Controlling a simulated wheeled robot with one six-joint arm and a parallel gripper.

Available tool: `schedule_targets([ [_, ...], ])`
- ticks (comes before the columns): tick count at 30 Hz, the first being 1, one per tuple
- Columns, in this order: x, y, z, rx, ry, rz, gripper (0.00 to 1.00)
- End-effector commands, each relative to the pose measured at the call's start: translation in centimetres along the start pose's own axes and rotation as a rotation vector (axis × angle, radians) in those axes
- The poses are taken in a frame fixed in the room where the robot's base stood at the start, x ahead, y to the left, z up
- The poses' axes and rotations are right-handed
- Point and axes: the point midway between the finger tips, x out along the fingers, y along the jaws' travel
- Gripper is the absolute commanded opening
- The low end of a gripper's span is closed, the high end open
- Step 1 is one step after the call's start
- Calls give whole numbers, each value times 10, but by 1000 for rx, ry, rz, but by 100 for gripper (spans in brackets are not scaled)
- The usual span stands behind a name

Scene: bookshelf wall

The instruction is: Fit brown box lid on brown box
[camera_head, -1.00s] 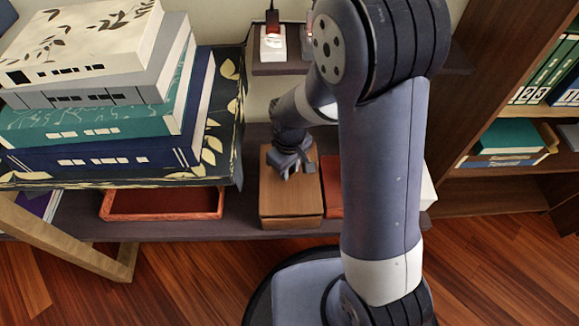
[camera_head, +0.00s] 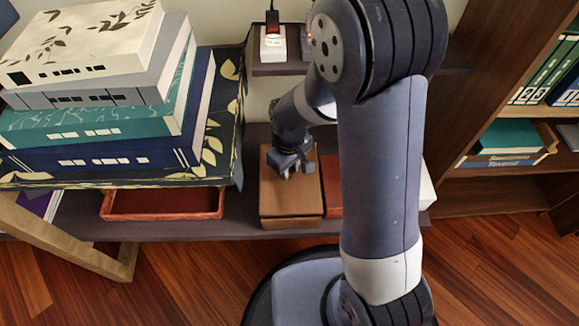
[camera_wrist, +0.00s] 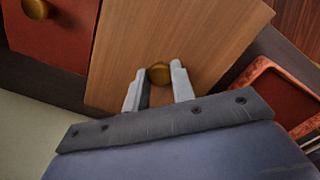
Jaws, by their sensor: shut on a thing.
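The brown box lid (camera_head: 291,199) is a flat wood-coloured panel with a round brass knob (camera_wrist: 159,73). It lies level over the brown box (camera_head: 291,222) on the low shelf, and their edges look lined up in the head view. I cannot tell whether the lid is fully seated or slightly above the rim. My gripper (camera_head: 290,170) points down over the lid. In the wrist view its two fingers (camera_wrist: 157,88) are on either side of the knob, shut on it. The box's inside is hidden by the lid.
A red box (camera_head: 333,185) with its own brass knob (camera_wrist: 36,8) stands close on the right. An empty red tray (camera_head: 163,217) lies to the left on the dark shelf (camera_head: 235,228). Stacked large boxes (camera_head: 110,110) stand at the left. A white charger (camera_head: 272,45) sits on the upper ledge.

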Motion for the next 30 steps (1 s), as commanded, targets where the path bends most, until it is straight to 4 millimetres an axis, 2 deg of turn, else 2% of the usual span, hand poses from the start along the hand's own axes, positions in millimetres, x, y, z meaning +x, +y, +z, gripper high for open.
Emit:
schedule_targets([
  [30,20,0,0,0,0,0,0],
])
